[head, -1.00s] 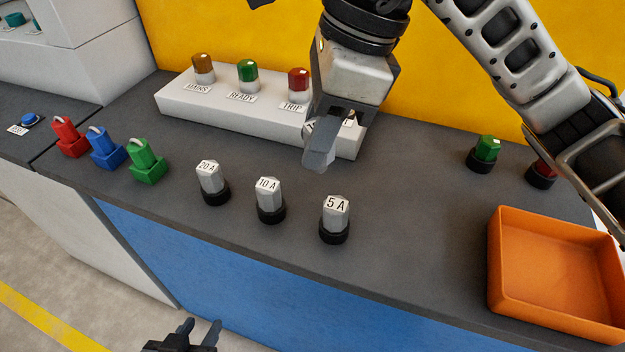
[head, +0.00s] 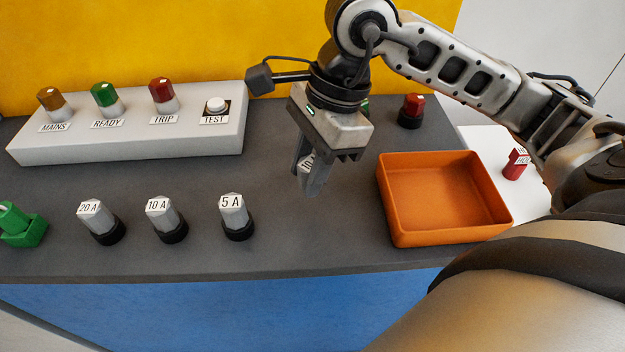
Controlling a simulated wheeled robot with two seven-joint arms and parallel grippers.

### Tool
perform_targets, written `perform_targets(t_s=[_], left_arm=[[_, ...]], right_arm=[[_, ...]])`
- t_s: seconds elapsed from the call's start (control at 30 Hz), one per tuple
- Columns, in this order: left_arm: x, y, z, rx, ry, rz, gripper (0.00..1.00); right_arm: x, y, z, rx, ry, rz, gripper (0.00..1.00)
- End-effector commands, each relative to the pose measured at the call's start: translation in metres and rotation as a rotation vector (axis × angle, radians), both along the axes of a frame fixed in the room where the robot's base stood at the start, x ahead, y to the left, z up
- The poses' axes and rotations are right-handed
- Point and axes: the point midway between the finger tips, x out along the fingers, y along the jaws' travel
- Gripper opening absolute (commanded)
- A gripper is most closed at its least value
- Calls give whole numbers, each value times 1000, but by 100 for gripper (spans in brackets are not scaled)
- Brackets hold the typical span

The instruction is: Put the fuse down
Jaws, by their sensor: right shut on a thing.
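My right gripper (head: 309,182) is shut on a fuse (head: 307,165), a grey piece with a white label that seems to start with "10"; the fingers hide most of it. It hangs above the dark bench, left of the orange tray (head: 392,229) and not over it. Three other grey fuses stand upright in black bases along the front of the bench: the 20 A fuse (head: 97,217), the 10 A fuse (head: 163,215) and the 5 A fuse (head: 233,212). My left gripper is out of view.
A white panel (head: 130,143) with amber, green and red lamps and a TEST button (head: 215,105) stands at the back left. A red-capped lamp (head: 412,110) is behind the tray, which looks empty. A green plug (head: 22,228) sits far left. A red tagged object (head: 517,164) lies right.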

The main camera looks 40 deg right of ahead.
Motion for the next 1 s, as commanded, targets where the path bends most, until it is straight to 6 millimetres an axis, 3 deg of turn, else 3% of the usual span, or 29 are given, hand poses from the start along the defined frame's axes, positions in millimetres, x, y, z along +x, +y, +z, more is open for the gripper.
perform_targets(t_s=[0.3, 0.7, 0.73, 0.77, 0.8, 1.0], left_arm=[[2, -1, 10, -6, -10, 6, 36], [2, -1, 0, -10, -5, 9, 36], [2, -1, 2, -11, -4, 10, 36], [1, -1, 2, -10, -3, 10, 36], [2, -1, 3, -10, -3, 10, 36], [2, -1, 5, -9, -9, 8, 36]], right_arm=[[-2, -6, -35, -1, 2, 0, 0], [-1, -5, -43, -1, -1, 0, 0], [-1, -6, -40, -1, 0, 0, 38], [-1, -5, -40, -1, 0, 0, 46], [-1, -6, -40, -1, 0, 0, 51], [-1, -6, -40, -1, 0, 0, 51]])
